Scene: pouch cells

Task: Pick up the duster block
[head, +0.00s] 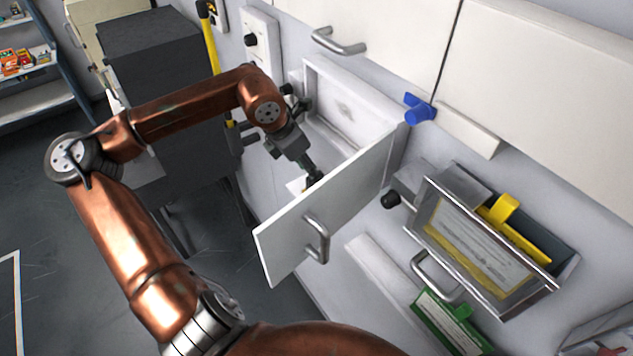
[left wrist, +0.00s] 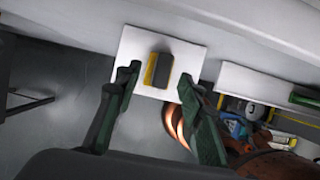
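The duster block (left wrist: 159,71), small with a yellow side and a dark grey face, sits on a white square plate (left wrist: 194,53) in the left wrist view. My left gripper (left wrist: 160,80) is open, with its dark green fingers to either side of the block in the picture and nothing between them; I cannot tell how far above it they are. In the head view my left gripper (head: 314,179) reaches down behind the open white door, over a sliver of the white plate (head: 294,186). The block is hidden there. My right gripper is not in view.
The open white door (head: 345,200) with its metal handle stands right beside my left gripper. An open cabinet recess (head: 345,110) lies behind it. A metal bin (head: 470,245) with a yellow-handled item is at the right. A dark grey cabinet (head: 150,50) stands at the left.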

